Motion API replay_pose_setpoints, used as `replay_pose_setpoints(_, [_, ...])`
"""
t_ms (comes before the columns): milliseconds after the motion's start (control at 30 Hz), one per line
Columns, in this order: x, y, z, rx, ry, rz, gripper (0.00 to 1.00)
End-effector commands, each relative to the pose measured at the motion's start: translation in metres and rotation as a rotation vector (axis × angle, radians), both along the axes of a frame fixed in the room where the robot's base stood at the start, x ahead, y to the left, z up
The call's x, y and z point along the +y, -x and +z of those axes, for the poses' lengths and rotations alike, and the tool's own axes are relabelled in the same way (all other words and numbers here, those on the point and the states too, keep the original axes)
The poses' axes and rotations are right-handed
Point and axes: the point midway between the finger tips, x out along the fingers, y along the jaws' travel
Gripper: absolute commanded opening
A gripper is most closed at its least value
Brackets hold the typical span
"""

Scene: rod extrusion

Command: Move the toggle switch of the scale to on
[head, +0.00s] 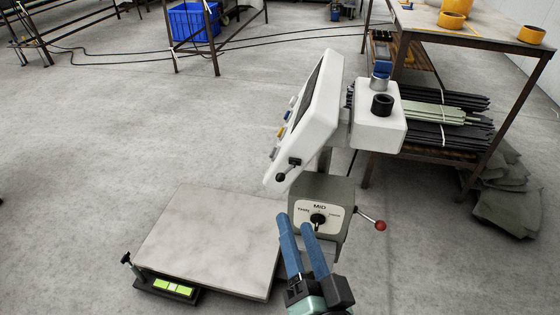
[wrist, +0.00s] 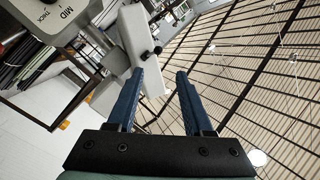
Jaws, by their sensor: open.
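The scale has a grey platform (head: 210,235), a white tilted display head (head: 318,110) and a grey box with a dial (head: 318,220) marked MID. A short black lever with a ball end (head: 287,171), which looks like the toggle switch, sticks out low on the display head and points down-left. My gripper (head: 295,222) is open and empty, its blue fingers in front of the dial box in the head view, below the lever.
A red-ball handle (head: 379,225) sticks out right of the dial box. A white block with a black knob (head: 381,105) joins the display head's right side. A rack of dark bars (head: 450,105) stands behind on the right. Floor left of the scale is clear.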

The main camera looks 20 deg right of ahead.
Motion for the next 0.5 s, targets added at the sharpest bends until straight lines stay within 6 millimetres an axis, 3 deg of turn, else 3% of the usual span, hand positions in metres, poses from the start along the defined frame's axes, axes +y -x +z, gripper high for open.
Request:
replay_pose_setpoints(167, [-0.003, -0.006, -0.004, 0.006, -0.016, -0.004, 0.51])
replay_pose_setpoints(500, [-0.012, -0.062, -0.002, 0.004, -0.012, -0.004, 0.51])
